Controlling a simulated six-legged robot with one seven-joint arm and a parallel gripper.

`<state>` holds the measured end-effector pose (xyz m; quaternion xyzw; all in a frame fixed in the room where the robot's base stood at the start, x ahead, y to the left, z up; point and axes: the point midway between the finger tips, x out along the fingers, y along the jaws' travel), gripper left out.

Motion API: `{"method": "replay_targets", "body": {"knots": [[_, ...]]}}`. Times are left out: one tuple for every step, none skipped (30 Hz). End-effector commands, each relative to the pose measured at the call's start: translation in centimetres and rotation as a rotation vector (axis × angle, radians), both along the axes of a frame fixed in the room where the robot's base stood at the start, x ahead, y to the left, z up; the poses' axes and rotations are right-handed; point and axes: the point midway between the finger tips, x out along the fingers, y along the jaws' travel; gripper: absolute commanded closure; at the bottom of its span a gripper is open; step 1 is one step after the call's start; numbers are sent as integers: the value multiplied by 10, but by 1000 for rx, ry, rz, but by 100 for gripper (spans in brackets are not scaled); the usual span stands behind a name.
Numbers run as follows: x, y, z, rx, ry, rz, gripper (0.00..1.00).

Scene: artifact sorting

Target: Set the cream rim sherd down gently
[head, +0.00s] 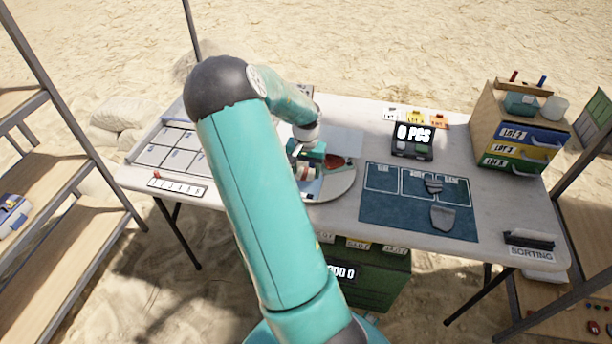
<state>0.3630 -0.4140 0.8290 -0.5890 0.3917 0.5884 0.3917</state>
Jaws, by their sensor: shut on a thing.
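My gripper (304,168) is over the round pale tray (342,191) in the middle of the table, partly hidden behind my arm. It is shut on a small pale piece, which I take for the cream rim sherd; little of it shows between the fingers. Whether the piece touches the tray, I cannot tell. A red sherd (334,162) lies on the tray just right of my gripper.
A dark blue mat (385,208) with outlined boxes lies to the right, bearing grey sherds (443,217). A compartment tray (160,157) is at left; a drawer cabinet (515,130) stands at far right.

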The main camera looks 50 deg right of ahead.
Motion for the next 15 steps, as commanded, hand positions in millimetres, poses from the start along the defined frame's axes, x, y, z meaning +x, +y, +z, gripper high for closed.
{"method": "replay_targets", "body": {"knots": [[1,-1,-7,1,3,0,67],[1,-1,-12,1,3,0,67],[0,-1,-19,2,3,0,67],[0,-1,-23,2,4,0,67],[0,-1,-27,1,3,0,67],[0,-1,-30,0,2,-1,67],[0,-1,-32,0,1,-1,67],[0,-1,-32,0,1,-1,67],[0,-1,-32,-1,1,-1,67],[0,-1,-32,-1,0,-1,67],[1,-1,-32,-1,0,-1,67],[1,-1,-31,-1,0,0,67],[1,-1,-31,0,0,0,67],[0,-1,-32,0,1,0,67],[0,-1,-33,0,1,0,67]]}}
